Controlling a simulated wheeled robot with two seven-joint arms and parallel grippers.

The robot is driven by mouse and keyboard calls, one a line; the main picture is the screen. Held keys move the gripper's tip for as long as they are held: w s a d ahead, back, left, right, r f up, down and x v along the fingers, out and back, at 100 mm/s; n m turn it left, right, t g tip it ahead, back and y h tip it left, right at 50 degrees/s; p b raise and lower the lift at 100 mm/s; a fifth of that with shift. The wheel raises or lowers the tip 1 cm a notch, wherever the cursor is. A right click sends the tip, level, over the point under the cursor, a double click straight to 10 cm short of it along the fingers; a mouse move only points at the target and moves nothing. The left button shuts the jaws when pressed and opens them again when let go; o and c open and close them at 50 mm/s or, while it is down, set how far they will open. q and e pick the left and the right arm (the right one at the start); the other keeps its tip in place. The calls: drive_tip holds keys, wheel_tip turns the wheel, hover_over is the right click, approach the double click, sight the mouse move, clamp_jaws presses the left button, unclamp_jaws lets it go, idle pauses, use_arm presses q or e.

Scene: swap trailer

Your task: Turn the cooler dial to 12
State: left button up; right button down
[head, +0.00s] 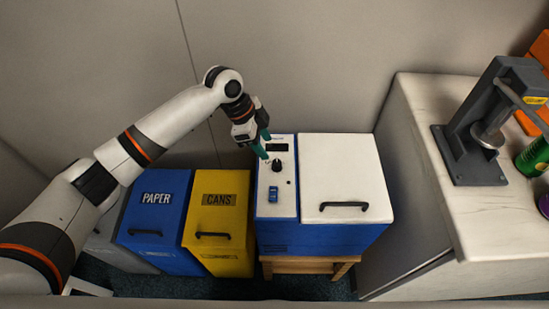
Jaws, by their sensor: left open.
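The cooler (345,180) is a blue box with a white top and a black lid handle, on a small wooden stand. Its control panel is on the left part of the top. The black dial (277,165) sits in the middle of the panel, below a dark display (277,147) whose reading is too small to make out. My left gripper (264,146) has green fingers and is open. It reaches over the panel's left edge, just up and left of the dial. I cannot tell whether a fingertip touches it. My right gripper is not in view.
A blue switch (273,195) sits below the dial. A blue PAPER bin (150,236) and a yellow CANS bin (213,247) stand left of the cooler. At right, a counter (425,190) holds a grey can press (475,155) and a green can (532,157). A wall stands behind.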

sight(277, 162)
use_arm(q)
drive_tip(key=x, duration=0.8)
drive_tip(key=shift+r, duration=0.1)
drive_tip(key=shift+c, duration=0.3)
drive_tip(key=c, duration=0.9)
